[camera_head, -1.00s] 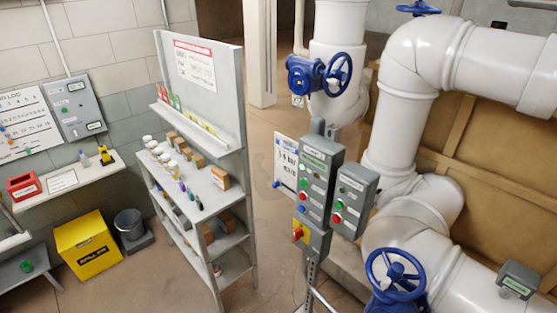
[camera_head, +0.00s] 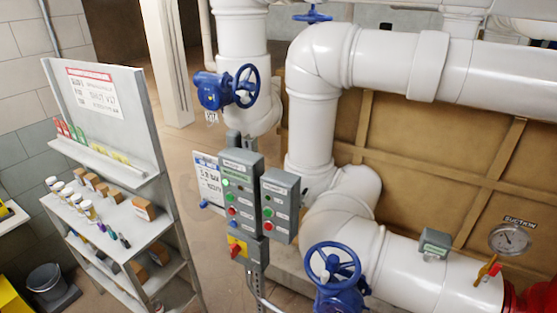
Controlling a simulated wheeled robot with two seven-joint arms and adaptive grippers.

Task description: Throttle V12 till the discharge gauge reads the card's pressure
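A blue handwheel valve (camera_head: 228,88) sits on the upright white pipe at upper centre, with a small tag (camera_head: 211,117) under it that is too small to read surely. A second blue handwheel valve (camera_head: 335,272) is on the lower pipe at bottom centre. A third blue handwheel (camera_head: 313,15) shows at the top edge. A white card (camera_head: 207,178) with large print, possibly a bar figure, hangs left of the control boxes. A round gauge (camera_head: 510,239) under a SUCTION label is at right. I see no gauge labelled discharge. Neither gripper is in view.
Grey control boxes (camera_head: 239,194) with coloured buttons stand on a post at centre, with a red-and-yellow switch (camera_head: 237,248) below. A shelf rack (camera_head: 150,233) with bottles and boxes is at left.

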